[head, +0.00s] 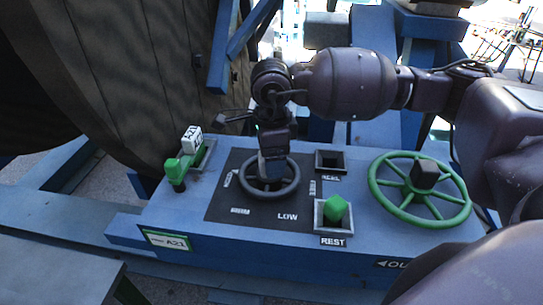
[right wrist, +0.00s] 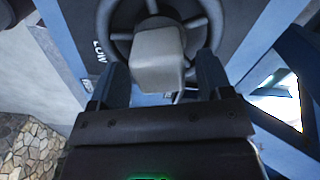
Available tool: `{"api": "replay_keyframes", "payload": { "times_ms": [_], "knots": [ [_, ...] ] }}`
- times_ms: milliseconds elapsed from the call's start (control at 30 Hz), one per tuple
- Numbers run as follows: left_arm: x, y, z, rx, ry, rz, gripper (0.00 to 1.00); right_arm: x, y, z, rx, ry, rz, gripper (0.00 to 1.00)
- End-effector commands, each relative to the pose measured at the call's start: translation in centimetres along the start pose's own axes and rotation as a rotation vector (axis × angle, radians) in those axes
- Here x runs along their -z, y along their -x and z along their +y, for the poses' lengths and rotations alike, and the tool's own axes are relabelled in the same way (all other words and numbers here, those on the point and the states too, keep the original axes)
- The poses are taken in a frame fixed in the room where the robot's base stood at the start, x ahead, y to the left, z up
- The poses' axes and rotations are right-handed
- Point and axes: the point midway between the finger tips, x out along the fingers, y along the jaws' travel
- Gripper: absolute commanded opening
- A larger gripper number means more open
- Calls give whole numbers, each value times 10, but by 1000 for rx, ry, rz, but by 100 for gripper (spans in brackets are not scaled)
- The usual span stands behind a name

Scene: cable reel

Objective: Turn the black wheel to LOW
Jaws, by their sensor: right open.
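The black wheel (head: 296,186) lies flat on a dark panel of the blue console. Its rim and spokes also show in the right wrist view (right wrist: 112,18). The LOW label (head: 288,217) is printed in front of the wheel, slightly right of its middle. My right gripper (head: 271,175) points down over the wheel's middle and hides its hub in the head view. In the right wrist view its open fingers (right wrist: 162,82) stand on either side of a grey block (right wrist: 158,60) at the hub, with gaps visible. My left gripper is not in view.
A green wheel (head: 462,202) with a dark hub block stands to the right. A green knob (head: 336,208) sits in a slot marked REST, with an empty slot (head: 330,160) behind it. A green lever (head: 180,167) is at the left. A large wooden reel (head: 140,60) rises behind.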

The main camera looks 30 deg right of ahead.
Motion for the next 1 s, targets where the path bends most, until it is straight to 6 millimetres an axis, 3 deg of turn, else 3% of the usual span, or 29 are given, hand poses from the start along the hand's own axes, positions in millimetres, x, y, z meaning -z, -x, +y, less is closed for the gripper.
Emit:
{"api": "replay_keyframes", "payload": {
  "times_ms": [433, 867, 1000],
  "knots": [
    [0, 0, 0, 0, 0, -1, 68, 0, -9, 0, 0, 1, 0, 72],
    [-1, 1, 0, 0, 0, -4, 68, 0, -9, 0, 1, 1, 0, 6],
    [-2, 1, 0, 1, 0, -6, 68, 0, -9, 0, 1, 2, 0, 4]
  ]
}}
